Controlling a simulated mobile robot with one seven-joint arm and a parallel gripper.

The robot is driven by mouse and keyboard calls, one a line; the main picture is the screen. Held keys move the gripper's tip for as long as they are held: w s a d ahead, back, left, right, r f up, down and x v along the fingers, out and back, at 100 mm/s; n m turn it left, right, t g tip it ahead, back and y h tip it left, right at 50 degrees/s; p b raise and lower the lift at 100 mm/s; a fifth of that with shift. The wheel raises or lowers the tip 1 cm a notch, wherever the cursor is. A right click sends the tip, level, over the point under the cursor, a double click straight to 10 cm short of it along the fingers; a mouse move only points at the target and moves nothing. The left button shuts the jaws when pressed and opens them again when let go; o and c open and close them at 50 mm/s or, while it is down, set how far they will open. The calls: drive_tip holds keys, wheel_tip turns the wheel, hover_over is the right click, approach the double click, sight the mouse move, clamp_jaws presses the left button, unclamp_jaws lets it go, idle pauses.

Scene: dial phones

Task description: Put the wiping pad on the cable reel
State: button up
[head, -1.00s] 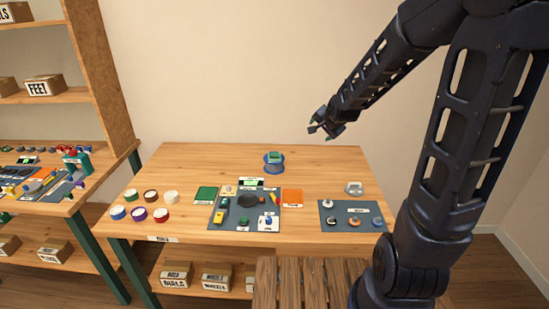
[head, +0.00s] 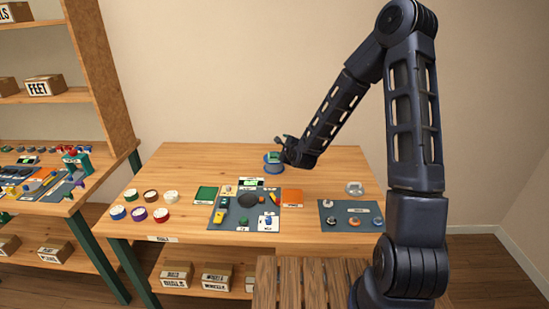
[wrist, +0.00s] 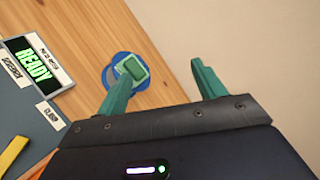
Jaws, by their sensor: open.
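The blue cable reel (head: 267,170) stands near the back middle of the table. A green block that looks like the wiping pad (head: 273,156) rests on top of it. In the wrist view the pad (wrist: 131,68) lies within the round outline of the blue reel (wrist: 107,76). My gripper (head: 283,148) is beside the reel on its right in the head view, with part of it close to the pad. In the wrist view my gripper (wrist: 162,70) is open with nothing between its green fingers. The left finger overlaps the reel's edge; contact cannot be told.
A grey mat (head: 230,222) with small parts lies at the table's front middle, with a READY display (wrist: 33,62) behind it. Green (head: 206,194) and orange (head: 292,197) squares flank it. A second mat (head: 340,210) is at right. The back left table is clear.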

wheel_tip(320, 180, down, 9)
drive_tip(key=s+a+m+t+h, duration=0.2)
drive_tip(key=a+m+t+h, duration=0.15)
drive_tip(key=m, duration=1.15)
drive_tip(key=shift+t+h, duration=0.35)
drive_tip(key=shift+t, duration=0.1)
drive_tip(key=shift+w+a+r, duration=0.1)
drive_tip(key=shift+w+a, duration=0.05)
drive_tip(key=shift+w, duration=2.6)
drive_tip(key=shift+w+a, duration=0.1)
drive_tip(key=shift+w, duration=2.6)
drive_tip(key=c, duration=0.8)
drive_tip(key=shift+r, duration=0.1)
drive_tip(key=shift+c, duration=0.2)
